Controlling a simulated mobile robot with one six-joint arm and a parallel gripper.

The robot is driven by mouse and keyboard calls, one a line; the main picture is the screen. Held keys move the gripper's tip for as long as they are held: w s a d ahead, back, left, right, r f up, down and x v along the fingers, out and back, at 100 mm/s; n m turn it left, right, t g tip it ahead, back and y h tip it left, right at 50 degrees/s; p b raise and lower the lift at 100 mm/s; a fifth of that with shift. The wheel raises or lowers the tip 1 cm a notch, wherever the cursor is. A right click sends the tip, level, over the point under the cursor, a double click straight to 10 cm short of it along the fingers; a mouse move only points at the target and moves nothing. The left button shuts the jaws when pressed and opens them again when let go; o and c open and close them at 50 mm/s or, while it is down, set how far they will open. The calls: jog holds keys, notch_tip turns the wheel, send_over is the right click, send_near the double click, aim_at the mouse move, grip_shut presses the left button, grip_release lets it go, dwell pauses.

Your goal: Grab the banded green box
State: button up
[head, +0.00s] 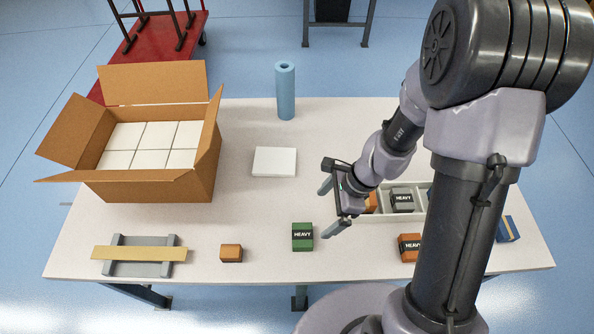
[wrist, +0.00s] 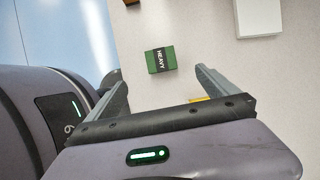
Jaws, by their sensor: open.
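The green box (head: 302,237) with a black band reading HEAVY stands on the white table (head: 240,205) near its front middle. My gripper (head: 330,208) is open and empty, above the table, up and to the right of the green box in the head view. In the wrist view the green box (wrist: 160,60) lies ahead of the gap between my open fingertips (wrist: 160,79), and neither finger touches it. Its top and band show clearly there.
A plain orange box (head: 231,253) stands left, and a banded orange box (head: 409,247) right. Behind are a white block (head: 275,161), a blue cylinder (head: 285,95) and a cardboard carton (head: 150,187). A divided tray (head: 388,216) holding boxes is partly hidden by my arm.

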aim_at(303, 235)
jog(key=b+x, duration=0.3)
jog(key=x, duration=0.3)
jog(key=b+x, duration=0.3)
jog(key=x, duration=0.3)
jog(key=b+x, duration=0.3)
jog(key=x, duration=0.2)
jog(key=shift+d+f, duration=0.25)
jog(key=shift+f, duration=0.25)
jog(key=shift+r, duration=0.1)
jog(key=shift+c, duration=0.2)
jog(key=c, duration=1.8)
